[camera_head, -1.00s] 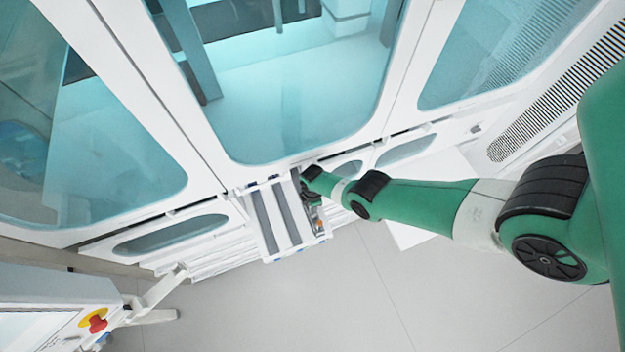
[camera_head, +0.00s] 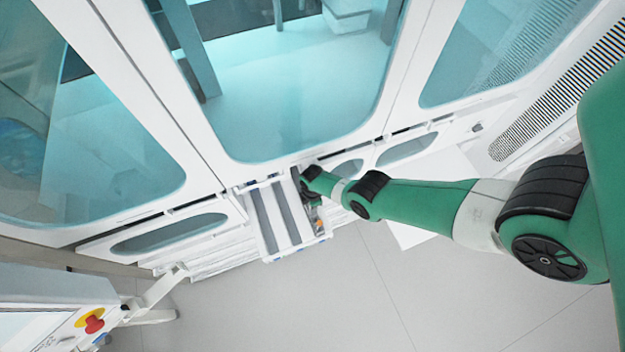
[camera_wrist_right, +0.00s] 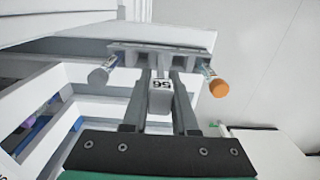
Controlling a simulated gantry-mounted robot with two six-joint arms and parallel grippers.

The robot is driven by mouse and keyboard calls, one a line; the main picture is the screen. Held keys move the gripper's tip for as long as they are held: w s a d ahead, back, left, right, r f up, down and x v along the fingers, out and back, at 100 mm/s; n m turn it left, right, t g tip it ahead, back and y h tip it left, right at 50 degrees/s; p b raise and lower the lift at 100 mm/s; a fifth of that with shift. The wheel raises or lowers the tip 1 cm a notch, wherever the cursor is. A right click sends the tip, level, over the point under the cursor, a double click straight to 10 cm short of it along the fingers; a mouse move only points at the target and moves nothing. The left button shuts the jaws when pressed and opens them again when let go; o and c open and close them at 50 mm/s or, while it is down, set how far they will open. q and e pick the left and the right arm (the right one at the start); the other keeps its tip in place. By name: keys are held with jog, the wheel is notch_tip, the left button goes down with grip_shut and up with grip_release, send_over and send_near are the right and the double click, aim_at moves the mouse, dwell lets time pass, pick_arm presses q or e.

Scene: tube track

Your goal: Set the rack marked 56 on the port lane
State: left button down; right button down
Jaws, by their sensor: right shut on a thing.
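The rack marked 56 (camera_wrist_right: 150,58) is a grey bar with a white number label that appears upside down in the right wrist view. My right gripper (camera_wrist_right: 160,85) is shut on the rack's label block. In the head view my right gripper (camera_head: 312,197) is at the right side of the white track tray (camera_head: 276,226), which has dark lengthwise lanes. I cannot tell whether the rack touches the tray. My left gripper is out of view.
A glass-fronted white cabinet (camera_head: 225,150) stands behind the tray. White slots (camera_wrist_right: 95,110) with blue and purple items (camera_wrist_right: 38,128) lie left of the rack in the wrist view. A console with a red button (camera_head: 94,322) is at lower left. Grey floor (camera_head: 340,300) is clear in front.

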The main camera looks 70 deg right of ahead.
jog(key=shift+f, duration=0.2)
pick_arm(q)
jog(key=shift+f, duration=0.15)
pick_arm(e)
jog(key=c, duration=0.6)
grip_release()
